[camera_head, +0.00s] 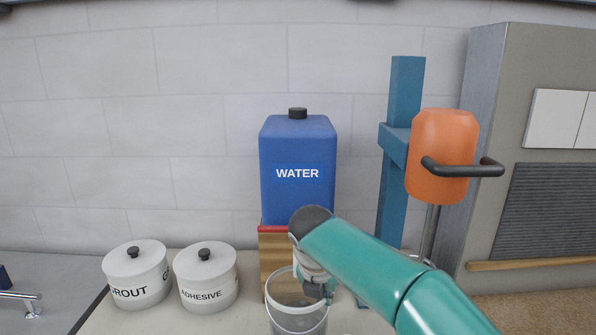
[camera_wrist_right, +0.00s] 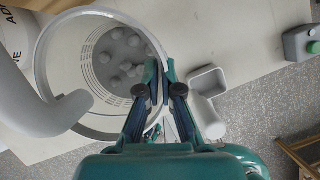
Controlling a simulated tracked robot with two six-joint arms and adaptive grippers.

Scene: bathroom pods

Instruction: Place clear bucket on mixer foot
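The clear bucket (camera_head: 298,323) stands at the bottom centre of the head view, in front of the water container. The right wrist view looks down into this bucket (camera_wrist_right: 85,112), with grey round lumps at its bottom. My right gripper (camera_head: 320,291) is at the bucket's right rim; in the wrist view its fingertips (camera_wrist_right: 158,76) close together on the rim wall. The mixer has an orange body (camera_head: 440,140) on a blue post (camera_head: 405,90), with a shaft running down. My right arm hides its lower end, and I cannot make out the foot. My left gripper is out of view.
A blue water container (camera_head: 297,200) stands on a wooden block (camera_head: 270,258) behind the bucket. Grout (camera_head: 137,272) and adhesive (camera_head: 206,277) tubs stand at left. A white open container (camera_wrist_right: 208,82) is right of the gripper in the wrist view. A grey cabinet (camera_head: 540,65) is at right.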

